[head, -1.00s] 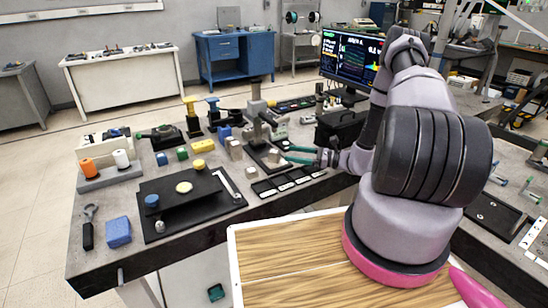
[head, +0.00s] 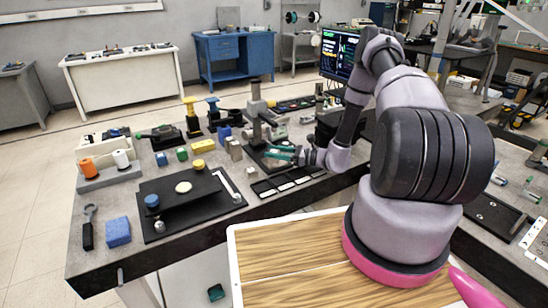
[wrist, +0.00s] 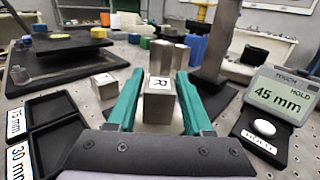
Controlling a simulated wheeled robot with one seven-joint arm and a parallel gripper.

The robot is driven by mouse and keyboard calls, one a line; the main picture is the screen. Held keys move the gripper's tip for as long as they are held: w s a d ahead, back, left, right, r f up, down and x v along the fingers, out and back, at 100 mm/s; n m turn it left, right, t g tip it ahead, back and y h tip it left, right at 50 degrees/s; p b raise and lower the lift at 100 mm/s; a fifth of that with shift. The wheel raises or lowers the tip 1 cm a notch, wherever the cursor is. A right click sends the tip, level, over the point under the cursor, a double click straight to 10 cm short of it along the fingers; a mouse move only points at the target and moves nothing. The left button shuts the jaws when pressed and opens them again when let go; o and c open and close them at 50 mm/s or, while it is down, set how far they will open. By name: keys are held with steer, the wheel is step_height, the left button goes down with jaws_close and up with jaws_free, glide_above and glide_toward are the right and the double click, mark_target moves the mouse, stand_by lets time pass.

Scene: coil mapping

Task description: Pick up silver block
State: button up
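A silver block (wrist: 159,100) with a letter label on top stands upright in the middle of the wrist view. My gripper (wrist: 161,76) is open, with its teal fingers on the left and right of this block and gaps beside it. The fingers do not appear to be pressing on it. In the head view my gripper (head: 270,151) is over the black stand base on the table, and its fingers largely hide the block there. Another labelled silver block (wrist: 104,85) lies to the left, and it also shows in the head view (head: 252,172).
More grey blocks (wrist: 162,57) stand just behind the block. A metal post (wrist: 219,40) rises close on the right. A 45 mm gauge display (wrist: 282,95) is at right, and black labelled trays (wrist: 58,140) are at left. A black platform (head: 185,200) occupies the table's front left.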

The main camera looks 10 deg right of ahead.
jaws_close()
